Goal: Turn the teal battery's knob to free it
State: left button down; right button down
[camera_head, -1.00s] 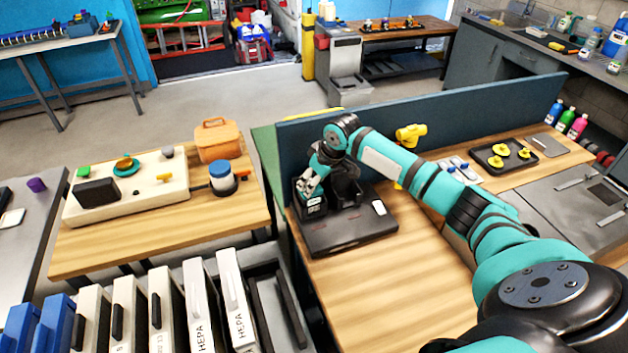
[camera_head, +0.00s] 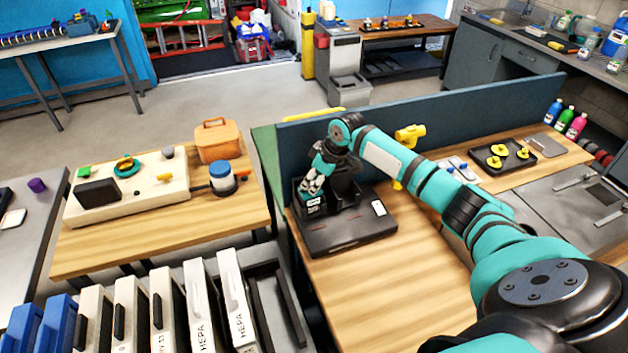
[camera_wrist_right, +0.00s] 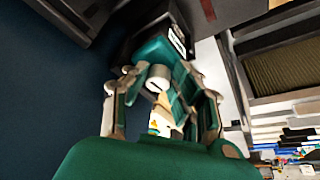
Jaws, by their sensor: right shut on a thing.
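The black charging dock (camera_head: 345,237) stands on the wooden bench below the dark blue partition. My right gripper (camera_head: 313,184) points down at the left bay of the dock, over a battery (camera_head: 313,208) with a pale label. In the right wrist view the teal battery (camera_wrist_right: 155,48) sits in the dark dock, with a pale round knob (camera_wrist_right: 158,80) in front of it. My right gripper's fingers (camera_wrist_right: 158,88) lie on both sides of the knob and are shut on it. The fingers partly hide the knob. My left gripper is not in view.
The dark blue partition (camera_head: 440,108) rises close behind my right arm. A yellow valve-like object (camera_head: 409,136) is on it. A black tray (camera_head: 503,156) with yellow knobs lies to the right. Bare wood (camera_head: 390,295) lies in front of the dock.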

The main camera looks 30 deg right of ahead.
jog(key=c, duration=1.1)
grip_release()
jog(key=shift+o, duration=0.2)
jog(key=shift+r, duration=0.2)
jog(key=v, duration=1.1)
jog(key=shift+s+r, duration=0.2)
jog(key=shift+r, duration=0.1)
jog(key=shift+f, duration=0.1)
